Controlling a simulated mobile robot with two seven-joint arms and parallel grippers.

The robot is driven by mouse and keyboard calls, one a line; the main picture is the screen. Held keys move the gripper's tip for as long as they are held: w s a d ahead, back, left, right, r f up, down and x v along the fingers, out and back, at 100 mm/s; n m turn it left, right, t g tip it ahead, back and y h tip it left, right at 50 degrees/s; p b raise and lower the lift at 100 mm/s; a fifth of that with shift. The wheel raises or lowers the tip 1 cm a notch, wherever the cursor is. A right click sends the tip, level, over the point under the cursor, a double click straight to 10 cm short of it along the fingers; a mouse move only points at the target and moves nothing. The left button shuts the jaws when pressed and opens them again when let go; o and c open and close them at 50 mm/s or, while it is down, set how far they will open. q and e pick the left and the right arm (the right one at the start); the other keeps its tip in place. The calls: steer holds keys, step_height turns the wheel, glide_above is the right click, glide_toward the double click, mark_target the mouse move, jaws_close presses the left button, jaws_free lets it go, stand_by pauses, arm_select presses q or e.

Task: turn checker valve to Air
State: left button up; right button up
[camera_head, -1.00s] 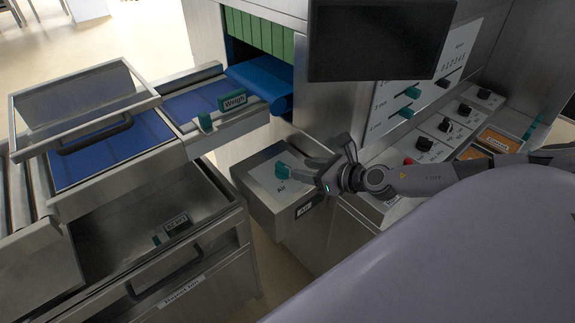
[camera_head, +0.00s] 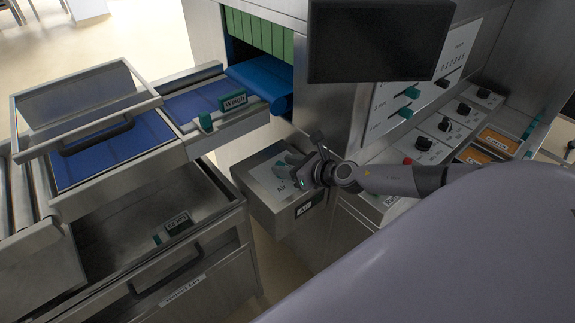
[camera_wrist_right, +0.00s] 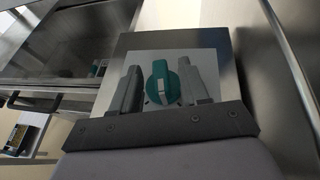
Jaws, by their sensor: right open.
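The checker valve is a teal knob (camera_wrist_right: 163,82) with a pale pointer mark, on a white plate (camera_wrist_right: 205,58) on top of a steel box (camera_head: 262,207). The "Air" lettering on the plate shows in the head view, where the gripper mostly covers the knob. My right gripper (camera_wrist_right: 162,88) is open, with one finger on each side of the knob in the right wrist view. I cannot tell whether the fingers touch it. My left gripper is not in view.
A reject bin (camera_head: 180,285) is at left. A dark screen (camera_head: 378,42) hangs above, and a control panel with black knobs, a red button (camera_head: 407,161) and orange labels is at right.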

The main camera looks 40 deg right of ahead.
jaws_close()
steer(key=shift+a+m+h, duration=0.1)
steer(key=shift+m+h, duration=0.9)
steer(key=shift+h, duration=0.2)
steer(key=m+h, duration=0.4)
steer(key=shift+a+h, duration=0.4)
steer(key=m+g+h, duration=0.1)
steer(key=m+h, duration=0.1)
steer(key=m+g+h, duration=0.1)
steer(key=m+h, duration=0.2)
steer(key=shift+w+a+g, duration=0.15)
steer(key=shift+g, duration=0.15)
steer(key=shift+h, duration=0.3)
jaws_free()
